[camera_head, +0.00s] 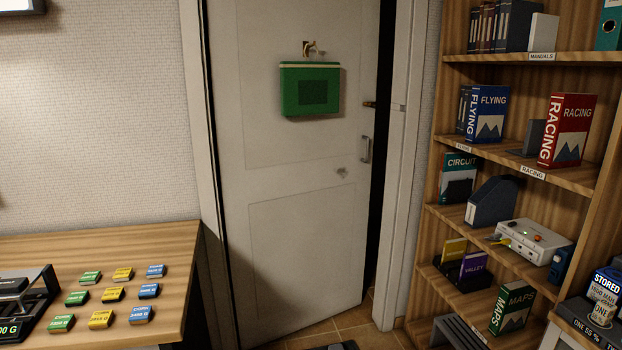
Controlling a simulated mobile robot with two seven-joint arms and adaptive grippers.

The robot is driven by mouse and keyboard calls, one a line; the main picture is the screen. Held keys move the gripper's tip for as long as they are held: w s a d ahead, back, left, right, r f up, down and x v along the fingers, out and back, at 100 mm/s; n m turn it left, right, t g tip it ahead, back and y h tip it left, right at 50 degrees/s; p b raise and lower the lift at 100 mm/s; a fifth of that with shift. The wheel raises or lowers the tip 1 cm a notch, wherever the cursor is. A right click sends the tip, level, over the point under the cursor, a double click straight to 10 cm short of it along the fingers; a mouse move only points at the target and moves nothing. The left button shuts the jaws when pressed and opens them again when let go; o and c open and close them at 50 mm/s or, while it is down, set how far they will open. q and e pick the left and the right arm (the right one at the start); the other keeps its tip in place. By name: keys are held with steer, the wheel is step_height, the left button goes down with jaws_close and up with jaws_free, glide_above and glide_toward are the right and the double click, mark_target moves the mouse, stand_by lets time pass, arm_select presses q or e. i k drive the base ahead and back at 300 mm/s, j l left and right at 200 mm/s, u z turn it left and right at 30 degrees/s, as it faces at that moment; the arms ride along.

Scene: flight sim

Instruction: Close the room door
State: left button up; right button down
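The white room door (300,215) stands at the centre of the head view. It is slightly ajar: a dark gap shows between its right edge and the right door frame (402,170). A metal pull handle (365,150) sits near the door's right edge, with a small dark latch-like part (369,104) above it. A green bag or box (310,90) hangs from a hook on the upper door. Neither of my grippers is in view.
A wooden table (185,255) with several small coloured blocks and a scale-like device (25,300) stands at left. A wooden bookshelf (480,62) stands close to the door frame at right. A little tiled floor (375,335) shows before the door.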

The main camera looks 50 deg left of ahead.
mark_target(294, 190)
steer(key=u, duration=1.8)
steer(key=i+l+u, duration=0.2)
steer(key=u, duration=0.2)
steer(key=i+l+u, duration=0.45)
steer(key=l+u, duration=0.3)
